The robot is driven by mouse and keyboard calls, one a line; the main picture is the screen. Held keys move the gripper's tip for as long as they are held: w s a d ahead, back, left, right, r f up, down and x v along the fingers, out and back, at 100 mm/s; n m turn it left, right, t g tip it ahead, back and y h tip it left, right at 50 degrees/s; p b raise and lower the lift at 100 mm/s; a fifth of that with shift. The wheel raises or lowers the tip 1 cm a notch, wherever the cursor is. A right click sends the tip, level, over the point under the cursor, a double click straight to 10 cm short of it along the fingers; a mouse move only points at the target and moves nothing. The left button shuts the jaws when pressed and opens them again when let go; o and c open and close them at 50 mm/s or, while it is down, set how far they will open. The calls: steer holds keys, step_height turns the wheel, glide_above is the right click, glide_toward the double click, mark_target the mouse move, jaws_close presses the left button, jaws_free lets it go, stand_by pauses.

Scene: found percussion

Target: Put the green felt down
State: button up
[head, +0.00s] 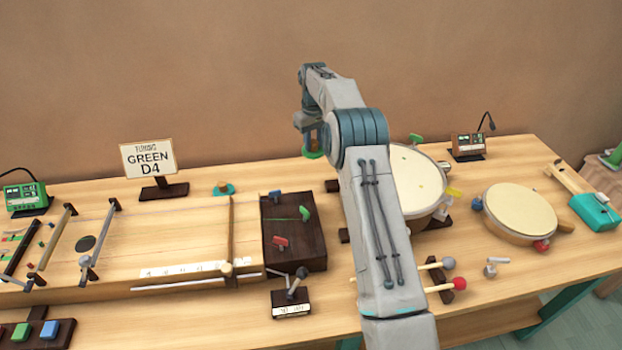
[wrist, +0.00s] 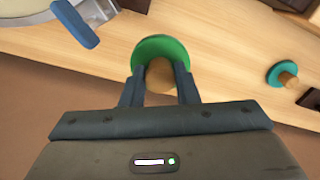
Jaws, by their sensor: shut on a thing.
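The green felt (wrist: 150,48) is a round green disc with a wooden knob (wrist: 160,76). My gripper (wrist: 161,82) is shut on the knob, one finger on each side, with the disc beyond the fingertips. In the head view the felt (head: 313,154) shows as a green sliver under my gripper (head: 313,134), near the table's back edge and partly hidden by my arm. It appears to be held above the table; its exact height is hard to tell. A sign (head: 149,158) reads "GREEN D4".
A teal disc with a wooden knob (head: 222,188) stands left of my gripper, behind the long wooden string board (head: 170,225). A cream drum (head: 418,180) stands to the right, with a second drum (head: 522,210) beyond. A dark block (head: 292,245) carries coloured levers.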

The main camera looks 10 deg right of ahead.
steer(key=shift+w+f+b, duration=0.2)
steer(key=shift+w+f, duration=0.05)
steer(key=shift+f, duration=0.25)
steer(key=shift+w+f+b, duration=0.15)
steer(key=shift+w+f, duration=0.1)
steer(key=shift+f, duration=0.2)
step_height(320, 180, down, 10)
steer(key=shift+d+r+p, duration=0.1)
steer(key=shift+r+p, duration=0.1)
steer(key=shift+p, duration=0.35)
steer(key=shift+f, duration=0.2)
steer(key=o, duration=1)
steer(key=shift+c, duration=0.2)
steer(key=shift+r, duration=0.1)
